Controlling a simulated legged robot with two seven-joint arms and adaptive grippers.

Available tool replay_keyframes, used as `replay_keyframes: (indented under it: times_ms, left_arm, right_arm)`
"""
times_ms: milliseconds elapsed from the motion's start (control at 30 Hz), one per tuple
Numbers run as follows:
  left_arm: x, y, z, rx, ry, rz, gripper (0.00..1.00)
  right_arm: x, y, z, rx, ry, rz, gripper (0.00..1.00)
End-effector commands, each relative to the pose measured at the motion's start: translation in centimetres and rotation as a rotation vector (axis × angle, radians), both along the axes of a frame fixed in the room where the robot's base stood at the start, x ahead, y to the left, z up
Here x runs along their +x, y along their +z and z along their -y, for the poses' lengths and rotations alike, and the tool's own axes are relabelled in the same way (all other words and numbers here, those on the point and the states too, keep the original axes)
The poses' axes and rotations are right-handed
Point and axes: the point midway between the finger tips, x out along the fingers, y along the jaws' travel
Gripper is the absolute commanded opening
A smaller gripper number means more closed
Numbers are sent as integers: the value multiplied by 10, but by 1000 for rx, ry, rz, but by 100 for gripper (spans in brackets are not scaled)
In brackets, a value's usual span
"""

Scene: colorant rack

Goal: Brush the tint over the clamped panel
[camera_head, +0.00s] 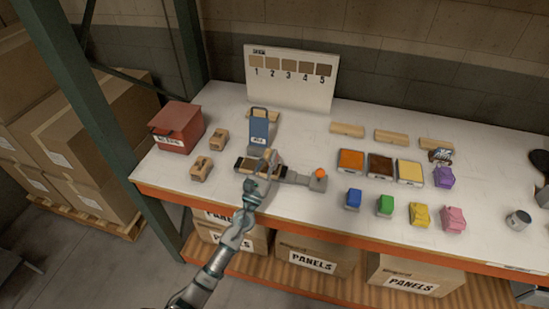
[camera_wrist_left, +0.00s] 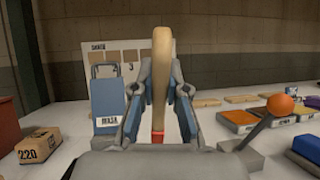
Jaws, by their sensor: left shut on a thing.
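My left gripper (camera_head: 266,162) is shut on a brush, whose tan wooden handle (camera_wrist_left: 161,65) stands upright between the fingers in the left wrist view, with a red part low down. The bristles are hidden. In the head view the gripper is over the clamped panel (camera_head: 244,164), which it partly covers; I cannot tell whether the brush touches it. The clamp with an orange knob (camera_head: 320,173) is just right of the panel. Open tint trays in orange (camera_head: 351,160), dark brown (camera_head: 380,166) and yellow (camera_head: 409,172) stand farther right. My right gripper is not in view.
A blue holder (camera_head: 259,128) stands behind the panel, before a numbered shade board (camera_head: 291,77). A red box (camera_head: 177,127) and small wooden blocks (camera_head: 201,168) are left. Wooden strips (camera_head: 347,129) lie behind the trays; coloured blocks (camera_head: 385,205) stand in front.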

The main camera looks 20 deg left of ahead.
Motion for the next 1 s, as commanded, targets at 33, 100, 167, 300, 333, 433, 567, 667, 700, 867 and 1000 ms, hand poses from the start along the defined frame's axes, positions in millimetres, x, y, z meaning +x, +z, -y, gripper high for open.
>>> replay_keyframes:
  times_ms: [33, 100, 167, 300, 333, 433, 567, 667, 700, 867, 1000]
  left_arm:
    - [-1, -3, -5, 2, 1, -2, 0]
    - [-2, -3, -12, 1, 1, -2, 0]
    - [-3, -2, -16, 1, 1, -2, 0]
    - [-3, -2, -19, 0, 0, -2, 0]
    - [-3, -2, -21, 0, 0, -3, 0]
    - [-4, -2, -27, 1, 0, -3, 0]
    - [-7, -2, -39, 2, 0, -3, 0]
    - [-8, -2, -49, 2, 1, -3, 0]
    - [-9, -1, -52, 0, 0, -3, 0]
    - [-10, 0, -57, 0, -1, -3, 0]
    - [-11, 0, -65, 2, 1, -2, 0]
  right_arm:
    - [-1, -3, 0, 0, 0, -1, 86]
    - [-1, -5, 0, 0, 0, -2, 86]
    - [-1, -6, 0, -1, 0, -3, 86]
    - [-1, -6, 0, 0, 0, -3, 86]
    - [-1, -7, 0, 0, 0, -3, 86]
    - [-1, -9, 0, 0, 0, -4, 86]
    - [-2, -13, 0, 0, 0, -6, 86]
    - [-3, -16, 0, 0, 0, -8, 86]
    - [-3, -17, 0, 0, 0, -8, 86]
    - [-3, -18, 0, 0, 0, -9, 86]
    - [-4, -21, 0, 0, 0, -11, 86]
